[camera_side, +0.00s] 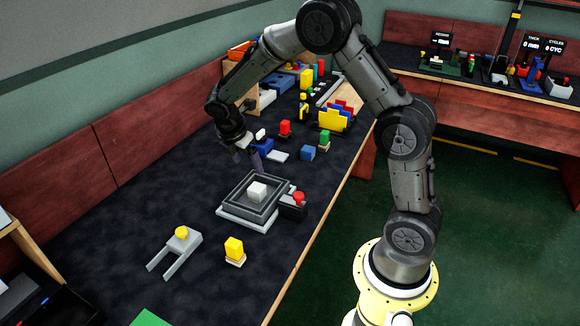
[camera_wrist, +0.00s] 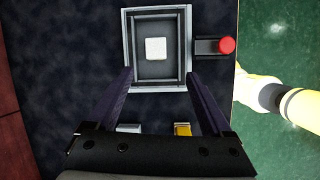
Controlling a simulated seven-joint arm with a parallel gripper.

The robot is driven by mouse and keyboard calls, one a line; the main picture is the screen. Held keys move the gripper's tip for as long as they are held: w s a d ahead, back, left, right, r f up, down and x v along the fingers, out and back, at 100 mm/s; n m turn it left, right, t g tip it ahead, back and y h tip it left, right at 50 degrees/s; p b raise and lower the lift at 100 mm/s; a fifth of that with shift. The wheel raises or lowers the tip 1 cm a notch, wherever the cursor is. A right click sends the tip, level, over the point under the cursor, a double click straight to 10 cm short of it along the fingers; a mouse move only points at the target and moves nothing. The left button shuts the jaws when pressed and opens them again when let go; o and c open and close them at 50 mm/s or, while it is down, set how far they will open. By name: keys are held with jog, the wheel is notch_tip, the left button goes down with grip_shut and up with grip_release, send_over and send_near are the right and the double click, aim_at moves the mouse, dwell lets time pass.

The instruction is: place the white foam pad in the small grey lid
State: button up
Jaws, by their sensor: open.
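The white foam pad (camera_side: 257,192) looks like a small white block. It rests in the middle of a dark grey rimmed tray (camera_side: 241,206), which stands on a lighter grey base. The wrist view shows the pad (camera_wrist: 156,48) inside the same grey tray (camera_wrist: 156,85). I cannot tell whether this tray is the small grey lid. My gripper (camera_side: 248,165) is open, pointing down just behind the tray in the side view. In the wrist view, the fingertips of my gripper (camera_wrist: 156,72) are spread on both sides of the tray's lower part, with nothing between them seen held.
A red button (camera_side: 299,197) on a dark box stands right beside the tray. A grey fork-shaped part with a yellow knob (camera_side: 181,233) and a yellow block (camera_side: 234,247) lie in front. Several coloured blocks, including a blue one (camera_side: 308,152), stand behind. The table's right edge is close.

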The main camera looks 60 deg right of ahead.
jog(key=s+a+r+m+t+y, duration=0.1)
jog(key=s+a+r+m+t, duration=0.1)
jog(key=s+a+r+m, duration=0.4)
jog(key=s+a+r+m+t+y, duration=0.15)
jog(key=s+r+m, duration=0.35)
jog(key=s+r, duration=0.5)
jog(key=s+a+f+m+t+y, duration=0.1)
jog(key=s+a+m, duration=0.3)
jog(key=s, duration=0.6)
jog(key=shift+s+m+t+y, duration=0.15)
jog(key=shift+m+t+y, duration=0.2)
jog(key=shift+m, duration=0.35)
